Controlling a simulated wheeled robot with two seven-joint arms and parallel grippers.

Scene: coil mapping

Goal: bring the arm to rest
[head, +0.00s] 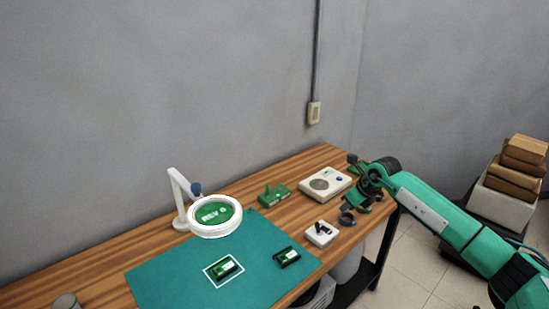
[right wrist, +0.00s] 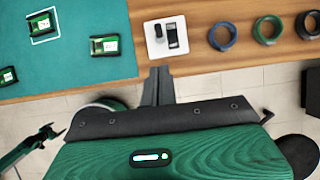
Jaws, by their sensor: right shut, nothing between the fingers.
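My right arm comes in from the right in the head view, with its gripper (head: 353,200) over the right end of the workbench (head: 95,265). In the right wrist view the gripper (right wrist: 158,82) is shut, with its fingers together and nothing between them. The fingertips show just below a small white device (right wrist: 166,38) near the bench's front edge. What looks like my left gripper (right wrist: 50,132) shows small at the lower left of the right wrist view; its jaws are too small to tell. My left arm is not in the head view.
Green boards (head: 287,257) lie on the teal mat (head: 165,285). A magnifier lamp (head: 180,200) and a white instrument (head: 325,183) stand behind. Brown boxes (head: 520,160) are stacked at right.

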